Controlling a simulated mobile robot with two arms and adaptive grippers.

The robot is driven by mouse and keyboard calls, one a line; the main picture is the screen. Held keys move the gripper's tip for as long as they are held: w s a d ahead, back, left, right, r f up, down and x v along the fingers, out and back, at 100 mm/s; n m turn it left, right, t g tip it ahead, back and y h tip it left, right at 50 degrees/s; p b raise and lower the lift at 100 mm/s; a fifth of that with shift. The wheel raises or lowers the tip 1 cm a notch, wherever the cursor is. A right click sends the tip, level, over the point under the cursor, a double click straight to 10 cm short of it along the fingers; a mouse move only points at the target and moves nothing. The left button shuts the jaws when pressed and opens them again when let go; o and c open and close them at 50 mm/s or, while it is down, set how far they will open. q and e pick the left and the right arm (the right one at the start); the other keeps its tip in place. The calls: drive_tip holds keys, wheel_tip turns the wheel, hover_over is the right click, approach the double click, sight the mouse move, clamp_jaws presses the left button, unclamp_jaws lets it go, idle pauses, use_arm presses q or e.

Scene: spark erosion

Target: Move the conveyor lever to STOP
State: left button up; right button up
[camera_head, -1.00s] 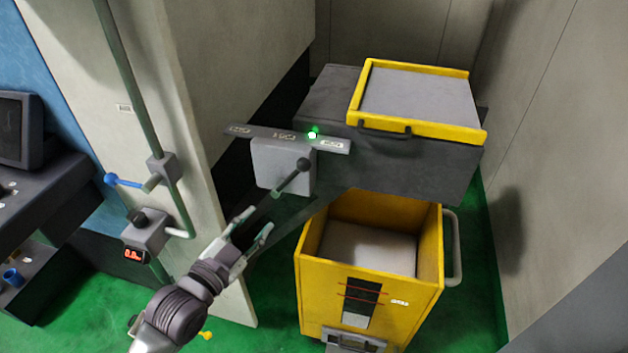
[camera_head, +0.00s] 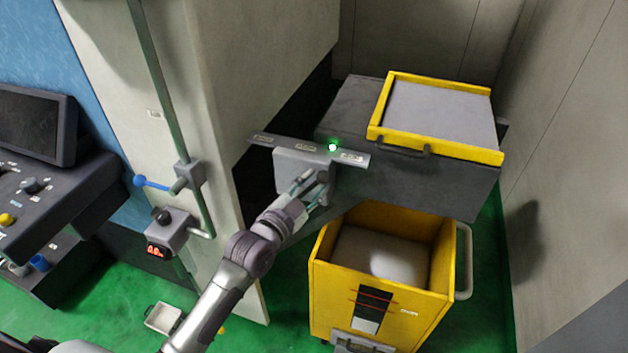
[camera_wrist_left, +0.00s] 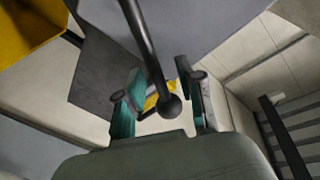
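The conveyor lever (camera_wrist_left: 146,45) is a dark rod with a ball knob (camera_wrist_left: 168,106); in the left wrist view the knob lies between my left gripper's fingers. In the head view the lever is mostly hidden by the gripper. Its grey housing (camera_head: 285,160) sits below a label plate (camera_head: 267,141) with several labels too small to read. A green light (camera_head: 332,148) glows by the plate's right-hand label. My left gripper (camera_head: 312,187) is at the lever, in front of the housing. Its fingers (camera_wrist_left: 163,100) are open, apart on both sides of the knob. My right gripper is not in view.
A dark conveyor box (camera_head: 420,175) with a yellow-framed lid (camera_head: 440,150) stands right of the housing. A yellow cart (camera_head: 335,290) stands below it. A pipe with a blue-handled valve (camera_head: 152,183) and a control panel (camera_head: 60,190) are on the left.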

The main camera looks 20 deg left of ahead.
use_arm(q)
drive_tip(key=shift+w+d, duration=0.1)
drive_tip(key=shift+w, duration=0.15)
clamp_jaws()
idle(0.3)
